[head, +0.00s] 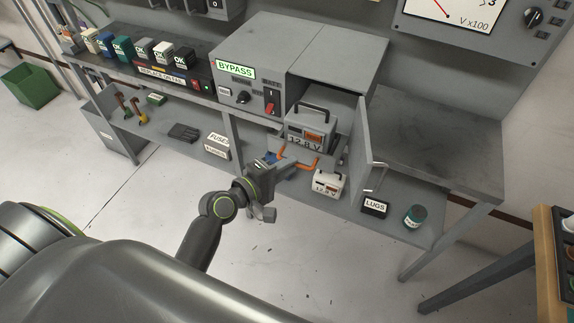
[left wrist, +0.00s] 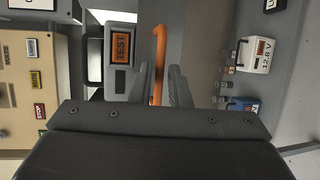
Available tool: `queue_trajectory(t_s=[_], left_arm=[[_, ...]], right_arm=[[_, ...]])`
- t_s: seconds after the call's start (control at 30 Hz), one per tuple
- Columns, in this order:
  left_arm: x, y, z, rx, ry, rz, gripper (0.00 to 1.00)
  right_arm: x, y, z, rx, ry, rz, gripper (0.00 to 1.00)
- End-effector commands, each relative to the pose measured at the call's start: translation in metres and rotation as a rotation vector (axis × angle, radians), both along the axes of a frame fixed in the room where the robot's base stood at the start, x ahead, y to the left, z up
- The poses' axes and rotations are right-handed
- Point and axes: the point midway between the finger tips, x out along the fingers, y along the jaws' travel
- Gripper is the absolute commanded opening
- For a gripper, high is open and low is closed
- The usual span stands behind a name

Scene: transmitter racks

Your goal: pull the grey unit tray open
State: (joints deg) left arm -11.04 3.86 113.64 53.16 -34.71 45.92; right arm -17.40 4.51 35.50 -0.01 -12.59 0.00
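The tray's orange handle (head: 303,163) sticks out in front of the unit. My left gripper (head: 272,172) is at the handle's left side. In the left wrist view, the orange bar (left wrist: 158,50) runs between my left gripper's fingers (left wrist: 160,82), which look apart; contact is unclear. The tray itself is mostly hidden. My right gripper is out of view.
The bay's door (head: 364,140) stands open on the right. A white 12.8 V unit (head: 327,184), a LUGS box (head: 374,206) and a teal jar (head: 415,216) stand on the lower shelf. The floor in front is clear.

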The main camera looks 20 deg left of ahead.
Motion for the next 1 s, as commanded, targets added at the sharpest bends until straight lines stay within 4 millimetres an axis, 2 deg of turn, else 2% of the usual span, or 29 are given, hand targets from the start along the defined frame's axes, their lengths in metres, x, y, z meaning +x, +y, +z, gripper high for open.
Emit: queue_trajectory(t_s=[0.03,0.1,0.57,0.77,1.0], left_arm=[[0.000,0.000,0.000,0.000,0.000,0.000,0.23],[0.000,0.000,0.000,0.000,0.000,0.000,0.30],[-0.003,0.002,0.000,0.001,0.000,0.001,0.30],[-0.028,0.013,0.004,0.004,0.001,0.000,0.30],[-0.078,0.036,0.013,0.005,0.003,-0.001,0.30]], right_arm=[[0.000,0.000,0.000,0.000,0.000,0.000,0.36],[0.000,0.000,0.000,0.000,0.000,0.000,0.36],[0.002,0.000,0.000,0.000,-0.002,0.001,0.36],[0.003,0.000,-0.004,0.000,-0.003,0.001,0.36],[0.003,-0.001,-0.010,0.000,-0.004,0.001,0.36]])
